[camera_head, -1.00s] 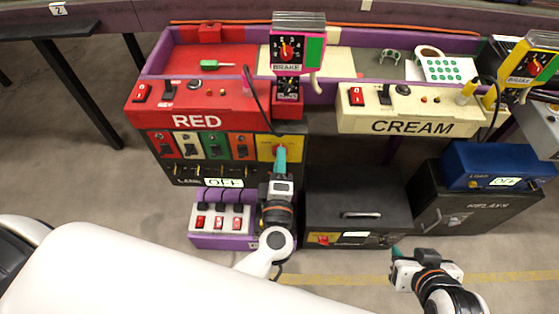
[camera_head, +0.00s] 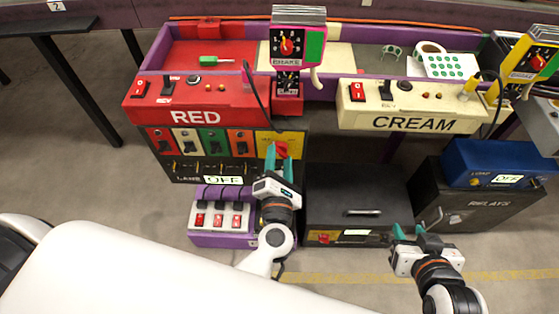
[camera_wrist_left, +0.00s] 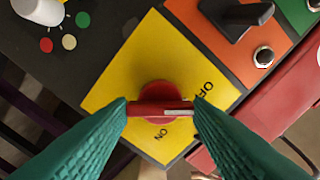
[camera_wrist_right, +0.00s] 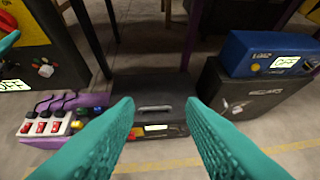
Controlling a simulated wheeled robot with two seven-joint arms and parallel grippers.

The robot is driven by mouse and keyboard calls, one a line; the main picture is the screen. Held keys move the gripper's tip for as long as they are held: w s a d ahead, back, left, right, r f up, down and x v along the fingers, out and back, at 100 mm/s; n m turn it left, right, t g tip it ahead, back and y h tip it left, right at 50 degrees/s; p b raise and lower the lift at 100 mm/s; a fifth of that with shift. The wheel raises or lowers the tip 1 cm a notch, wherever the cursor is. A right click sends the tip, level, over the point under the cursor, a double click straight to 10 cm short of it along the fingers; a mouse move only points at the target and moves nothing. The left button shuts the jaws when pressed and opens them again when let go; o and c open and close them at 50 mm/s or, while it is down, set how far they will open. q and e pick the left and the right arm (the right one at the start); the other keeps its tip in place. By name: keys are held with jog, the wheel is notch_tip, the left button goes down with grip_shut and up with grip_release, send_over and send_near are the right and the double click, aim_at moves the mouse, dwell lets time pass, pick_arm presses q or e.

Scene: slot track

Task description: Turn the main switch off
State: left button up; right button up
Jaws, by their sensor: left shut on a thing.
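The main switch is a red rotary knob (camera_wrist_left: 155,104) on a yellow plate (camera_wrist_left: 115,90) marked OFF and ON; it also shows in the head view (camera_head: 281,149). My left gripper (camera_wrist_left: 161,108) is shut on the knob's bar, one fingertip at each end. The bar lies level in the left wrist view, its white mark at the right end, near OFF. ON is below the bar. In the head view the left gripper (camera_head: 280,160) partly hides the plate. My right gripper (camera_head: 420,236) is open and empty, in front of the black cabinet; its fingers frame the right wrist view (camera_wrist_right: 162,108).
The red control desk (camera_head: 235,107) is above the switch, the cream desk (camera_head: 350,119) to its right. A purple box with red rocker switches (camera_head: 235,240) is below left. The black cabinet (camera_head: 335,190) and a blue box (camera_head: 480,160) stand to the right.

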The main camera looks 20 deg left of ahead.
pick_arm(q)
jog(key=shift+f+n, duration=0.1)
jog(key=shift+n, duration=0.4)
pick_arm(e)
jog(key=shift+w+a+r+t, duration=0.15)
jog(key=shift+w+r+t, duration=0.25)
pick_arm(q)
jog(key=o, duration=1)
jog(key=v, duration=1.2)
jog(key=shift+s, duration=0.1)
pick_arm(e)
jog(key=shift+s+d+f+g, duration=0.25)
jog(key=shift+s+f+g, duration=0.4)
jog(key=shift+s+g, duration=0.1)
